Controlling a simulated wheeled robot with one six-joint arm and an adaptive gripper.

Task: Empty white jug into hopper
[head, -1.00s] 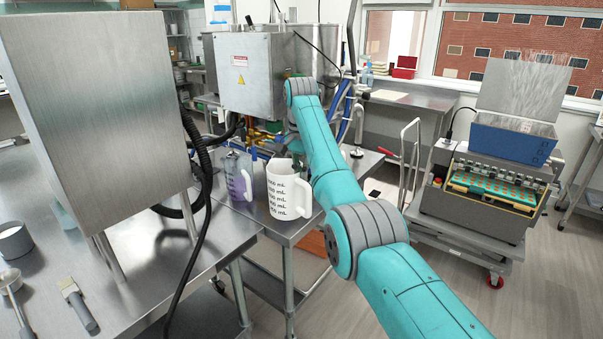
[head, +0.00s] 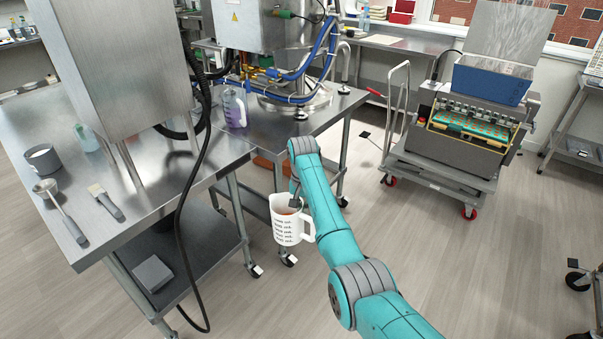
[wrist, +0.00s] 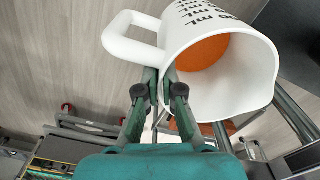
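The white jug (head: 287,228) has black mL markings and a side handle. It hangs nearly upright in the air in front of the metal table, with orange contents inside. In the wrist view the jug (wrist: 245,75) shows its open mouth and the orange contents (wrist: 204,53). My gripper (wrist: 164,78) is closed at the jug by its handle and wall; the exact contact is partly hidden. In the head view my gripper (head: 295,190) is at the jug's rim. The hopper looks to be the steel vessel (head: 291,32) at the back, its top cut off.
A clear jug with purple contents (head: 234,108) stands on the metal table (head: 285,122). A steel cabinet (head: 105,65) stands on the left bench, with a black hose (head: 200,160) hanging down. A cart with a machine (head: 470,140) is at right. Open floor (head: 420,240) lies front right.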

